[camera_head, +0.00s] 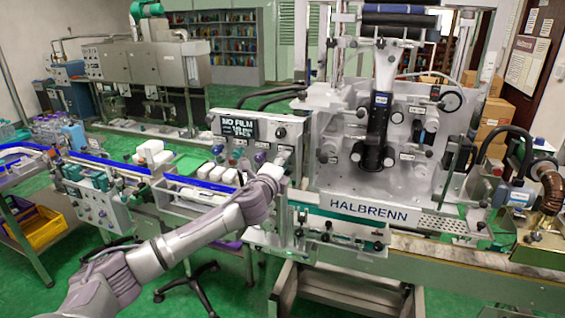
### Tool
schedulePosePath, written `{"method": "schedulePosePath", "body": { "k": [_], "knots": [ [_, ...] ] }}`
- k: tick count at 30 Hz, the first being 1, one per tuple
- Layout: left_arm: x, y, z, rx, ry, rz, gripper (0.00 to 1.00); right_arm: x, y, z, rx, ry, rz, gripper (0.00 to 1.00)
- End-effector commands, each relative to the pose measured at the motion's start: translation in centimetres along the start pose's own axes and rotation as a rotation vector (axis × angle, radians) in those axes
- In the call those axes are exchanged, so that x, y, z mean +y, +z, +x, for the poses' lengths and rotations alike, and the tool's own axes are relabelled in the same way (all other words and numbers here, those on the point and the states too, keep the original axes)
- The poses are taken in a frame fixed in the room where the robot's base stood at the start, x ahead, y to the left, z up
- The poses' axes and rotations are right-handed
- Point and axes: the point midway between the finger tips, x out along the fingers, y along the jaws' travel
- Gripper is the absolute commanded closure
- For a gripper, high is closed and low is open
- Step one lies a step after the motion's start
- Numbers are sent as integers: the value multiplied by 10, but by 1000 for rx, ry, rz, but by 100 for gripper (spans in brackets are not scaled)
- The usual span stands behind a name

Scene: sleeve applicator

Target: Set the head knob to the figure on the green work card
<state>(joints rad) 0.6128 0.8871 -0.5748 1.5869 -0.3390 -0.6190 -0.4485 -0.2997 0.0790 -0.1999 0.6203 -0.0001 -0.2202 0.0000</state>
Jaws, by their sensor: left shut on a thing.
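My left arm comes in from the lower left. Its gripper (281,158) is at the right part of the control panel (293,130) on the machine marked HALBRENN. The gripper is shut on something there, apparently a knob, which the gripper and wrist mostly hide. I cannot read a scale or setting at that spot. A dark display (238,128) on the panel shows white text starting "NO FILM"; the lower lines are too small to read surely. I cannot pick out a green work card with a readable figure. My right gripper is not in view.
The large white applicator head (345,135) stands right of my gripper. A yellow crate (40,228) sits low left.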

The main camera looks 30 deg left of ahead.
Motion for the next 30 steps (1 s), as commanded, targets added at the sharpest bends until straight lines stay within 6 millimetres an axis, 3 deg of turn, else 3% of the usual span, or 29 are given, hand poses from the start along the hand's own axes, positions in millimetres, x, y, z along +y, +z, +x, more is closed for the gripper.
{"method": "schedulePosePath", "body": {
  "k": [11,12,13,23,30],
  "knots": [
    [2,-1,0,2,2,2,100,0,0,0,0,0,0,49],
    [2,-1,0,2,2,2,64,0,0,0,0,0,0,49],
    [2,-1,0,2,2,2,60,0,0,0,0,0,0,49],
    [1,0,-2,1,1,1,60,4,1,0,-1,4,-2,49],
    [2,-1,-36,4,3,4,60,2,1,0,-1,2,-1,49]
  ]
}}
